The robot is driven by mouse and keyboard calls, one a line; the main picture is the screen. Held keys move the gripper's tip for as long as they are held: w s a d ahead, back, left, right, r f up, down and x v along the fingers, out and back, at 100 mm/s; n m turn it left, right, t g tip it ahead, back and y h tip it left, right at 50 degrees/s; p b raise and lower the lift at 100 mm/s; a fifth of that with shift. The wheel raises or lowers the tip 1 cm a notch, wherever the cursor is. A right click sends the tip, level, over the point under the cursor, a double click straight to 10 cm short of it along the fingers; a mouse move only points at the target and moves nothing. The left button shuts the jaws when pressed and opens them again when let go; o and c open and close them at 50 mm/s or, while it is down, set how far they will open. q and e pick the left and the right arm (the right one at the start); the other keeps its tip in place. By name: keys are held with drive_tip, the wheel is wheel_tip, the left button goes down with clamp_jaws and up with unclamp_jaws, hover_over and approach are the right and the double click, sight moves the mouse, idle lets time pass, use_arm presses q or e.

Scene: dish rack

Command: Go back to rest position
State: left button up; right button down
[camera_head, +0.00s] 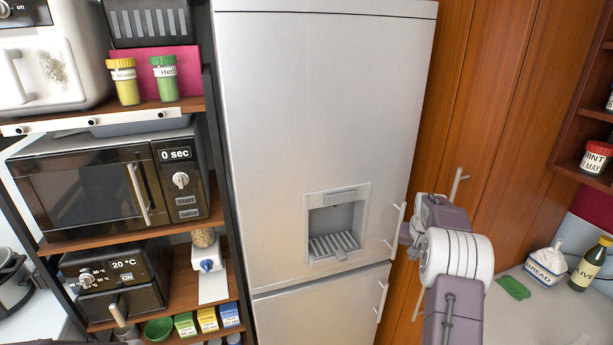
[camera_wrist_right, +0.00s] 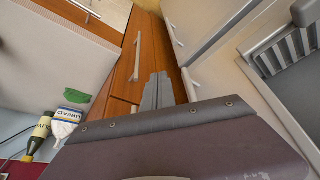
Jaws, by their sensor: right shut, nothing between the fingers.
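My right arm reaches up from the lower right in the head view, in front of the fridge's right edge and the wooden cabinet. My right gripper (camera_head: 407,234) is at its far end, mostly hidden behind the arm's own links. In the right wrist view the gripper's grey tip (camera_wrist_right: 158,92) shows beyond the purple housing, with nothing held. It is shut. My left gripper is in neither view.
A silver fridge (camera_head: 285,130) with a dispenser (camera_head: 338,222) and handles stands close to the arm. Wooden cabinet doors (camera_head: 485,90) are behind it. A bread bag (camera_head: 545,266) and an olive bottle (camera_head: 590,264) stand on the right counter. A shelf with a microwave (camera_head: 85,190) is left.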

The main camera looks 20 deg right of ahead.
drive_tip(key=w+a+r+n+t+b, duration=0.1)
drive_tip(key=w+a+r+n+b, duration=0.2)
drive_tip(key=a, duration=0.7)
drive_tip(key=s+a+f+n+y, duration=0.15)
drive_tip(key=s+a, duration=0.25)
drive_tip(key=a, duration=0.8)
drive_tip(key=s+a+f+g, duration=0.1)
drive_tip(key=s+a+f, duration=0.2)
drive_tip(key=s, duration=0.4)
drive_tip(key=s+a+f+n+g+y+b, duration=0.1)
drive_tip(key=s+a+f, duration=0.2)
drive_tip(key=s, duration=0.5)
drive_tip(key=s+a+f+n+g+b, duration=0.1)
drive_tip(key=s+a+f, duration=0.2)
drive_tip(key=s+f, duration=0.2)
drive_tip(key=s, duration=0.2)
drive_tip(key=shift+s, duration=0.4)
drive_tip(key=shift+f+n, duration=0.1)
drive_tip(key=shift+n, duration=0.15)
